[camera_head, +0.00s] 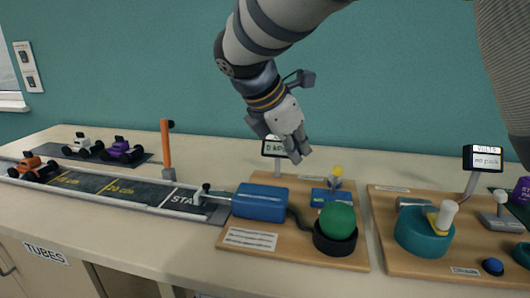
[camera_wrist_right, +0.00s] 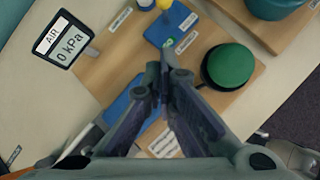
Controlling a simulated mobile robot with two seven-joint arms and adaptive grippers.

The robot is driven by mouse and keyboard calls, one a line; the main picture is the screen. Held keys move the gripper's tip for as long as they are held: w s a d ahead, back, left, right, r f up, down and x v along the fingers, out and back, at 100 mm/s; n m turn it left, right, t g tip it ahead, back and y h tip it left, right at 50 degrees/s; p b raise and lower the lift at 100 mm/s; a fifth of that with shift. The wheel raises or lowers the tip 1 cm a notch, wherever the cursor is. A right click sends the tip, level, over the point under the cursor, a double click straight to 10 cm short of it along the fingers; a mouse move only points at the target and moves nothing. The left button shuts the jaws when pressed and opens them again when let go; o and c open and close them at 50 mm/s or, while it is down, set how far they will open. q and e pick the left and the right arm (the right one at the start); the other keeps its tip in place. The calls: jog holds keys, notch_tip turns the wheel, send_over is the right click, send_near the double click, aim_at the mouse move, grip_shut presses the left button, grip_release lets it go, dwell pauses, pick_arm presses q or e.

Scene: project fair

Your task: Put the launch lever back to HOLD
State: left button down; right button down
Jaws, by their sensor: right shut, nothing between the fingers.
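A small blue block with a yellow-topped lever (camera_head: 337,178), which looks like the launch lever, stands on the middle wooden board (camera_head: 282,258). In the right wrist view the lever's yellow top (camera_wrist_right: 164,4) is cut by the upper edge, and its blue base (camera_wrist_right: 172,25) carries a green mark and white labels too small to read. Its exact setting cannot be told. My right gripper (camera_head: 303,155) is shut and empty, above the board and to the upper left of the lever. Its fingers (camera_wrist_right: 166,72) also show in the right wrist view. My left gripper is out of view.
A green ball-like dome (camera_head: 337,221) on a black base stands in front of the lever. A blue cylinder (camera_head: 260,203) lies left of it. The AIR display (camera_wrist_right: 67,39) reads 0 kPa. A teal device (camera_head: 421,235) is on the right board.

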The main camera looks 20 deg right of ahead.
send_near(335, 181)
jog(key=a+f, duration=0.3)
jog(key=d, duration=0.1)
jog(key=w+d, duration=0.2)
jog(key=shift+f, duration=0.35)
jog(key=shift+d+f, duration=0.1)
jog(key=shift+d, duration=0.4)
jog(key=shift+w+f, duration=0.1)
